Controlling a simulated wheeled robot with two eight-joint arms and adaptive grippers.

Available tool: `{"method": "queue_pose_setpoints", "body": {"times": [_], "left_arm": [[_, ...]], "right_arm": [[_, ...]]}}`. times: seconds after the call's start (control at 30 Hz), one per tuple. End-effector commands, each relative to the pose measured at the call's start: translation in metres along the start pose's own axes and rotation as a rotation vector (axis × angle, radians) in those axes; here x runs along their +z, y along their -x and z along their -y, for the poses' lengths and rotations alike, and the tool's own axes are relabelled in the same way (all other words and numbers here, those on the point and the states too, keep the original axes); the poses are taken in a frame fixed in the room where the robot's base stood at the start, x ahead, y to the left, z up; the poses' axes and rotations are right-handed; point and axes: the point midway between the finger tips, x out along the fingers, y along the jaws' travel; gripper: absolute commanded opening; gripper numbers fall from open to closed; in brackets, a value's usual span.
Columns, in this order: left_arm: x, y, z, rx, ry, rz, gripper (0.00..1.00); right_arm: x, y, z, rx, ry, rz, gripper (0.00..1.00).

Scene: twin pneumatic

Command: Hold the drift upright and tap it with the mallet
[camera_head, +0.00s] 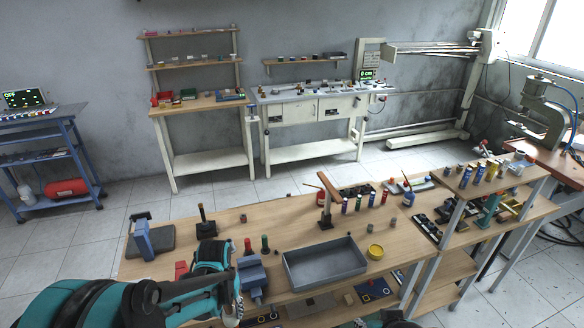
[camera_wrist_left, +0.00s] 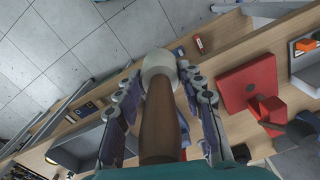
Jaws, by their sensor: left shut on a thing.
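My left gripper (camera_head: 236,298) is low over the near left part of the bench in the head view. In the left wrist view its two fingers (camera_wrist_left: 160,98) are shut on a brown rod with a wider cream end (camera_wrist_left: 160,66). This looks like the mallet, pointing away from the wrist. In the head view my arm and gripper mostly hide it. I cannot surely pick out the drift. A dark upright post (camera_head: 203,219) on a square base stands behind the gripper.
A blue vise (camera_head: 251,273) stands just right of the left gripper, with red and green handled tools behind it. A grey tray (camera_head: 326,285), a yellow tin (camera_head: 375,252) and a wooden stand (camera_head: 326,206) are further right. A red block (camera_wrist_left: 244,85) shows in the wrist view.

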Motion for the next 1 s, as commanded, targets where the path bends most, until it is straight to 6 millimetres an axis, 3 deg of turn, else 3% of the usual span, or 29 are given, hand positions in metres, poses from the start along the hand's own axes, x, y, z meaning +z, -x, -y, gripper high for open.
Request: {"method": "queue_pose_setpoints", "body": {"times": [0.03,0.1,0.4,0.83,0.9,1.0], "left_arm": [[0.0,-0.026,0.0,0.0,0.0,0.0,0.0],[0.0,-0.044,0.0,0.0,0.0,0.0,0.0],[0.0,-0.095,0.0,0.0,0.0,0.0,0.0],[0.0,-0.102,0.0,0.0,0.0,0.0,0.0],[0.0,-0.102,0.0,0.0,0.0,0.0,0.0],[0.0,-0.102,0.0,0.0,0.0,0.0,0.0]], "right_arm": [[0.015,-0.021,0.0,0.0,0.0,0.0,0.4],[0.026,-0.036,0.0,0.0,0.0,0.0,0.4],[0.056,-0.078,0.0,0.0,0.0,0.0,0.4],[0.059,-0.083,0.0,0.0,0.0,0.0,0.4],[0.059,-0.083,0.0,0.0,0.0,0.0,0.34],[0.059,-0.083,0.0,0.0,0.0,0.0,0.34]]}}
